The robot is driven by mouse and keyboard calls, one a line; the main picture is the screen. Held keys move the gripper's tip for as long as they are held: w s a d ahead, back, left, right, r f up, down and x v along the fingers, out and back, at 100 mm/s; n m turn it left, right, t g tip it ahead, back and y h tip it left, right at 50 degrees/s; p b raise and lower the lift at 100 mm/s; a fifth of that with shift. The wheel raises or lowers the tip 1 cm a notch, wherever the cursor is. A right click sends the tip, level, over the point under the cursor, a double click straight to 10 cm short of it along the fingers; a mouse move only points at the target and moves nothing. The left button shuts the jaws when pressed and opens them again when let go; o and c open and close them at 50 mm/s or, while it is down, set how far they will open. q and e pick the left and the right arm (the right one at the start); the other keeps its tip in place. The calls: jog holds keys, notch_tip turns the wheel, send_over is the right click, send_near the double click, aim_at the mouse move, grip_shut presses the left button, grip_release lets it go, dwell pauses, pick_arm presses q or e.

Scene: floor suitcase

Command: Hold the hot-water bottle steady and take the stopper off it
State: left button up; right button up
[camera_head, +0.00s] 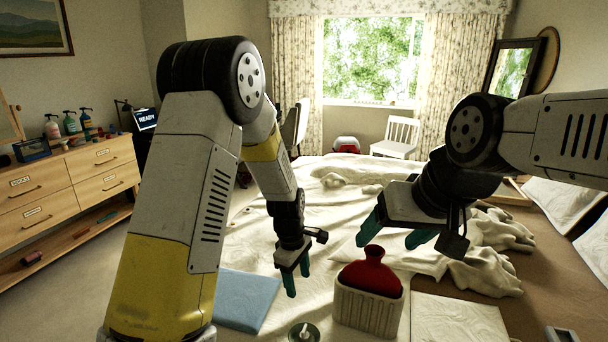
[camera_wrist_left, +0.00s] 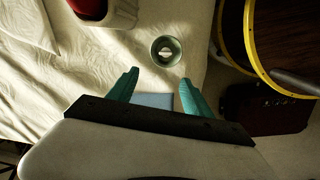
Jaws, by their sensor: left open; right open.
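A red hot-water bottle (camera_head: 370,278) stands upright in a pale ribbed holder (camera_head: 366,312) on the bed, its neck upward. I cannot make out a separate stopper on the neck. In the left wrist view, part of the red bottle (camera_wrist_left: 86,8) and the holder (camera_wrist_left: 122,14) show at the top edge. My left gripper (camera_head: 298,279) is open and empty, pointing down to the left of the bottle, apart from it. My right gripper (camera_head: 388,243) is open and empty, above and slightly behind the bottle, its fingers not visibly touching it.
A small round green dish (camera_head: 293,330) with a pale centre sits left of the holder; it also shows in the left wrist view (camera_wrist_left: 154,54). A flat blue item (camera_head: 243,299) lies further left. Rumpled cloth (camera_head: 470,266) lies at right. A drawer unit (camera_head: 75,190) stands far left.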

pick_arm(q)
jog(key=s+a+r+m+t+h, duration=0.1)
jog(key=s+a+r+m, duration=0.2)
jog(key=r, duration=0.6)
jog(key=s+a+r+m+t, duration=0.1)
jog(key=s+a+r+m, duration=0.25)
jog(key=r, duration=0.55)
jog(key=s+a+r+m+t, duration=0.1)
jog(key=s+a+r+m, duration=0.2)
jog(key=s, duration=0.3)
jog(key=s+a+r+m+t, duration=0.2)
jog(key=s+a+r+m, duration=0.1)
jog(key=s+r, duration=0.3)
jog(key=shift+s+r, duration=0.2)
jog(key=shift+s, duration=0.55)
